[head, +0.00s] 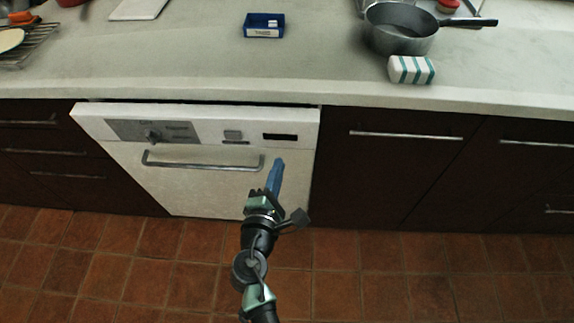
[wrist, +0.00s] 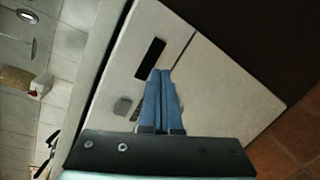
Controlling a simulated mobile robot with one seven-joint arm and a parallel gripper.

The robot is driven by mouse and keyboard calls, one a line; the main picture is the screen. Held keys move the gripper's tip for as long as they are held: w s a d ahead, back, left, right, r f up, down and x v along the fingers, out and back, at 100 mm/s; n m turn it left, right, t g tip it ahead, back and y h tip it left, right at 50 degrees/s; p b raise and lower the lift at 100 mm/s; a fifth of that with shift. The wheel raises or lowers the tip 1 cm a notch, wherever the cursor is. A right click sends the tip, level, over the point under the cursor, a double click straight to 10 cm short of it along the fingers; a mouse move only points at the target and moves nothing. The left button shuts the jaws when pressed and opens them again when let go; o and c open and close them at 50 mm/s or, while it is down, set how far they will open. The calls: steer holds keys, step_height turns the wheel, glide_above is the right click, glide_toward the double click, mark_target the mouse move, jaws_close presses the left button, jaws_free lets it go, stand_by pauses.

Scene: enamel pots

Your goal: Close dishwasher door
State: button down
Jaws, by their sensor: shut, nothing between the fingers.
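The dishwasher door (head: 215,180) is white, with a control strip along its top and a metal bar handle (head: 203,165). In the head view it stands nearly upright, its top edge tilted slightly out from under the counter, with a dark gap behind it. My gripper (head: 279,162) is in front of the door's right part, right of the handle, with its blue fingers together and empty. In the wrist view the fingers (wrist: 165,75) point at the door (wrist: 215,85) near the dark display slot (wrist: 150,58). I cannot tell whether the fingertips touch the door.
The counter (head: 300,75) runs above, holding a pot (head: 402,42), a striped block (head: 411,70) and a blue box (head: 263,31). Dark cabinets (head: 385,175) flank the dishwasher. The tiled floor (head: 400,275) in front looks clear.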

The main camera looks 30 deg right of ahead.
steer(key=s+a+f+m+t+b, duration=0.25)
steer(key=s+f+b, duration=0.35)
steer(key=b, duration=0.4)
steer(key=m+t, duration=0.1)
glide_toward(288, 148)
steer(key=x, duration=0.5)
steer(key=shift+w+d+r+p, duration=0.1)
steer(key=shift+p, duration=0.25)
steer(key=shift+x, duration=0.75)
